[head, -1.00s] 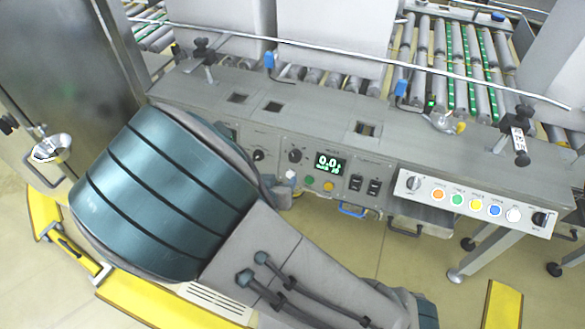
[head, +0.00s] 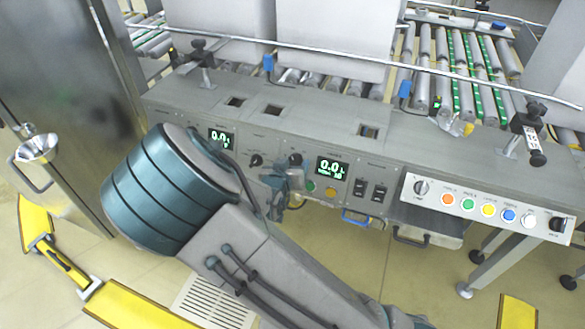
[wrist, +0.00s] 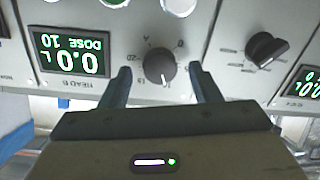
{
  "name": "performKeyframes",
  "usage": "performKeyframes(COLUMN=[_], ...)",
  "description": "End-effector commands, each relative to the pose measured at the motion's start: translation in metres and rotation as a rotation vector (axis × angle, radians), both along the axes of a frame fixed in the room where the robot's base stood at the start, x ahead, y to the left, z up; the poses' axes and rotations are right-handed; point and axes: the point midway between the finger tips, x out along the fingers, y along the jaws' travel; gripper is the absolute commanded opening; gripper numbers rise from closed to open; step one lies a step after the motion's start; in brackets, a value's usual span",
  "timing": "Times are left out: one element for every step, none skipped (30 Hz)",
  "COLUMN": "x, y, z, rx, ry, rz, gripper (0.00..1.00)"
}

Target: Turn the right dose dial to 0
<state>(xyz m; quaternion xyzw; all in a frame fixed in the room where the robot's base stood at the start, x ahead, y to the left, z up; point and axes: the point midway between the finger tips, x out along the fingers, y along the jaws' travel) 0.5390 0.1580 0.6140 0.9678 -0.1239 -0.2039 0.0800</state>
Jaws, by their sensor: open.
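The right dose dial (wrist: 154,60) is a dark round knob on the grey panel. In the wrist view, which is upside down, it sits between the two fingers of my open gripper (wrist: 160,72), with a gap on each side. Its pale mark points toward the bottom of that view. The right display (wrist: 69,52) reads 0.0 L, DOSE 10. In the head view the dial (head: 295,159) shows just above my gripper (head: 283,181), and the right display (head: 330,169) is to its right.
The left dial (wrist: 266,48) and the left display (head: 221,138) are close by on the same panel. Green and yellow buttons (head: 309,186), black switches (head: 369,190) and a panel of coloured buttons (head: 487,208) lie to the right. A rail runs above the panel.

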Motion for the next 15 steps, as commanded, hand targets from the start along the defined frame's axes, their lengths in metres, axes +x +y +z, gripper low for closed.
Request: performKeyframes(x=[0.0042,0.0057,0.0074,0.0083,0.0089,0.0094,0.0095,0.0097,0.0096,0.0095,0.0094,0.0094,0.0094,0.0093,0.0093], y=[-0.0018,-0.0023,-0.0026,-0.0028,-0.003,-0.0031,-0.0031,-0.0031,-0.0031,-0.003,-0.003,-0.003,-0.003,-0.003,-0.003], z=[-0.0028,-0.0032,-0.0036,-0.0038,-0.0038,-0.0039,-0.0038,-0.0037,-0.0036,-0.0036,-0.0035,-0.0035,-0.0035,-0.0036,-0.0036], rx=[0.0,0.0,0.0,0.0,0.0,0.0,-0.001,-0.001,0.0,-0.001,0.0,0.0,0.0,0.0,0.0], ry=[-0.001,-0.001,-0.001,0.0,0.0,0.0,0.0,0.0,0.0,0.0,0.0,0.0,0.0,0.0,0.0], rz=[-0.002,-0.002,-0.001,-0.001,0.0,0.0,0.0,0.0,0.0,0.0,0.0,0.0,0.0,0.0,0.0], gripper=[0.57,0.57,0.57,0.57,0.57,0.57,0.57,0.57,0.57,0.57,0.57,0.57,0.54,0.46,0.35])
